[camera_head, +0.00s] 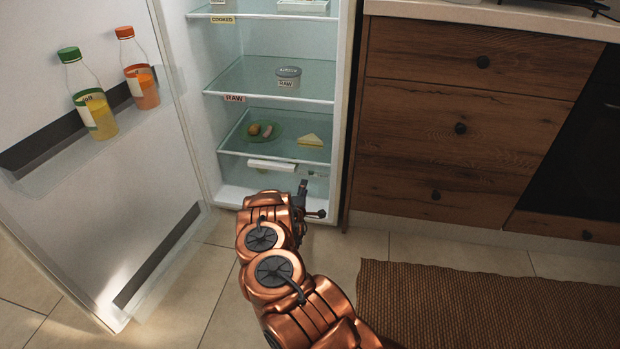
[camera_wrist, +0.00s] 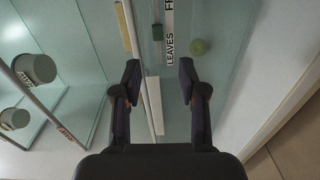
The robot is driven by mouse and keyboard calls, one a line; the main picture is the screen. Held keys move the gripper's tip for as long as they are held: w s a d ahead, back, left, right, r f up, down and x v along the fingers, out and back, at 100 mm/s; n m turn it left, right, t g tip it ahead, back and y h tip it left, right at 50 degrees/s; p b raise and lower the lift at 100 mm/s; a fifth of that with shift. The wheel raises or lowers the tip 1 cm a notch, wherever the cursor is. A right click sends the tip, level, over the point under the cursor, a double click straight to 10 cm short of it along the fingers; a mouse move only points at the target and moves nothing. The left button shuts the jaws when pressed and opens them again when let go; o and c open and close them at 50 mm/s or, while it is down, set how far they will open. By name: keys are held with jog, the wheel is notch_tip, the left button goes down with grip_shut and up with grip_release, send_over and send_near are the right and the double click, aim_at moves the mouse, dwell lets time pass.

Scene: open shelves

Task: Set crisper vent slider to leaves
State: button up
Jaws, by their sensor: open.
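The crisper drawer (camera_head: 234,174) is at the bottom of the open fridge, with a white handle (camera_head: 272,165) on its front. In the wrist view, a white label strip (camera_wrist: 169,30) reads LEAVES and, beyond it, a cut-off word starting with F. A small dark knob (camera_wrist: 157,32), seemingly the vent slider, sits beside the strip near where the two words meet; its exact setting is unclear. My gripper (camera_wrist: 160,76) is open and empty in front of the drawer, short of the knob.
A shelf above holds a plate (camera_head: 262,131) of food and a cheese wedge (camera_head: 310,140). A grey tub (camera_head: 288,77) stands higher up. The open fridge door (camera_head: 100,190) is at left, wooden drawers (camera_head: 450,140) at right. A green round item (camera_wrist: 199,46) shows beyond the strip.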

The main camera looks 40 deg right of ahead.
aim_at(311, 174)
jog(key=shift+s+d+b+x, duration=0.15)
jog(key=shift+b+x, duration=0.4)
jog(key=shift+x, duration=0.75)
jog(key=shift+s+d+b+x, duration=0.15)
jog(key=shift+b+x, duration=0.45)
jog(key=shift+x, duration=0.75)
jog(key=shift+s+b+x, duration=0.1)
jog(key=shift+b+x, duration=0.45)
jog(key=shift+x, duration=0.75)
jog(key=shift+c, duration=0.2)
